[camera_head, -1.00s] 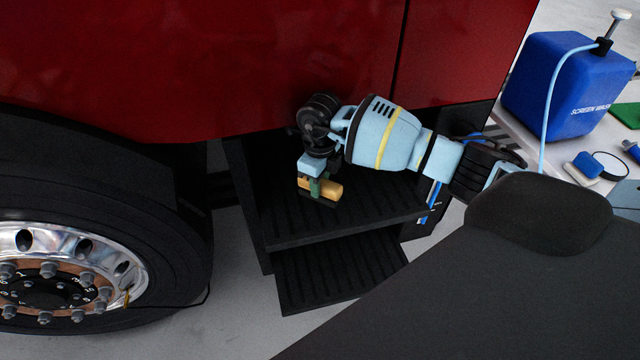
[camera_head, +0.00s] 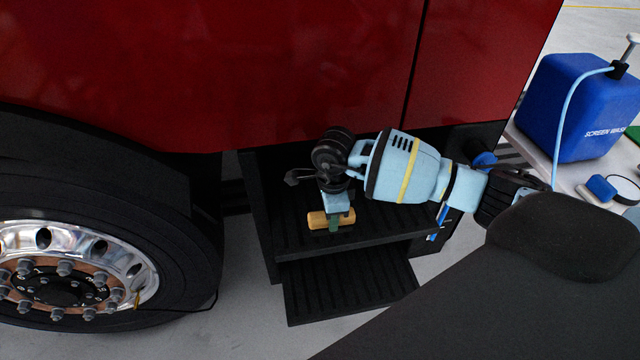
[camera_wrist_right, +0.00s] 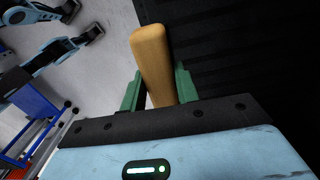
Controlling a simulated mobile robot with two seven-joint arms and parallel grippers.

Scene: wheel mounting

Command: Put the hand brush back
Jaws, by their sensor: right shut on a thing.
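The hand brush shows as a tan wooden handle (camera_head: 318,220) in the head view, over the upper black step (camera_head: 375,228) below the red truck body. The handle also shows in the right wrist view (camera_wrist_right: 153,62), between green fingers. My right gripper (camera_head: 334,226) is shut on this handle. The brush's bristles are hidden. I cannot tell whether the brush touches the step. My left gripper is not in view in the head view.
A large wheel (camera_head: 110,250) with a chrome rim stands left of the steps. A lower black step (camera_head: 350,290) lies below. A blue screen wash container (camera_head: 585,108) stands on a light surface at the right, near a small blue item (camera_head: 602,188).

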